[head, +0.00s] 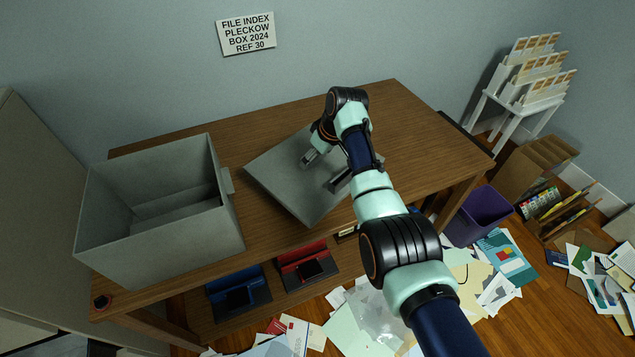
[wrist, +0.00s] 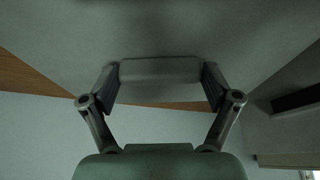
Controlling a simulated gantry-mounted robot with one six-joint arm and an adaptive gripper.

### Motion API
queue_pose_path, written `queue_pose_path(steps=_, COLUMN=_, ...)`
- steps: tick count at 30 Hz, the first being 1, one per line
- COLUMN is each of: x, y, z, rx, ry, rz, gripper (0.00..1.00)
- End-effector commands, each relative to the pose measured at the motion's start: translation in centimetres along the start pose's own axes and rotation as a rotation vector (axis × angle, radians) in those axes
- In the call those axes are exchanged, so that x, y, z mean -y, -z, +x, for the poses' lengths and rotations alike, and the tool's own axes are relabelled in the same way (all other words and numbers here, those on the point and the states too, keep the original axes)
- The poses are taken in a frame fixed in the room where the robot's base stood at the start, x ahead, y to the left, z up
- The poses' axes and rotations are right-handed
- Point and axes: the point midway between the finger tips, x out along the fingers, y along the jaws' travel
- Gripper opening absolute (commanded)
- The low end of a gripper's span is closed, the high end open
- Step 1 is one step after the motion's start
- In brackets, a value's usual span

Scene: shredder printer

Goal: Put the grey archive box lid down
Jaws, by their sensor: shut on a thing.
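The grey archive box lid (head: 290,178) is a flat grey slab over the wooden table's middle, turned at an angle to the table edges. Its near corner reaches about the table's front edge; I cannot tell whether it touches the tabletop. My gripper (wrist: 160,82) is shut on the lid's raised handle (wrist: 160,70), with one finger on each side. In the head view, my wrist and arm hide part of the lid and the grip. The grey archive box (head: 170,245) stands open and upright on the table's left end, apart from the lid.
The wooden table (head: 400,120) has bare room behind and right of the lid. Blue (head: 238,295) and red (head: 305,265) devices sit on its lower shelf. A purple bin (head: 478,213) and scattered papers (head: 370,318) are on the floor. A white rack (head: 535,75) stands back right.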

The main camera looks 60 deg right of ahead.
Motion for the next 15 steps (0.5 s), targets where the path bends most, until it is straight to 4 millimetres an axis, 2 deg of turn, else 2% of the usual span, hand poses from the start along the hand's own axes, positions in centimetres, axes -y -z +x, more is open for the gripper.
queue_pose_path(steps=1, x=0.0, y=-0.6, z=1.4, rx=0.001, ry=0.001, rz=0.0, gripper=0.53)
queue_pose_path(steps=3, x=0.0, y=-0.8, z=2.1, rx=-0.001, ry=-0.001, rz=-0.001, gripper=0.53)
queue_pose_path(steps=11, x=0.0, y=-1.3, z=3.1, rx=0.0, ry=0.0, rz=-0.001, gripper=0.53)
queue_pose_path(steps=15, x=0.0, y=-2.4, z=5.7, rx=0.002, ry=0.001, rz=0.0, gripper=0.53)
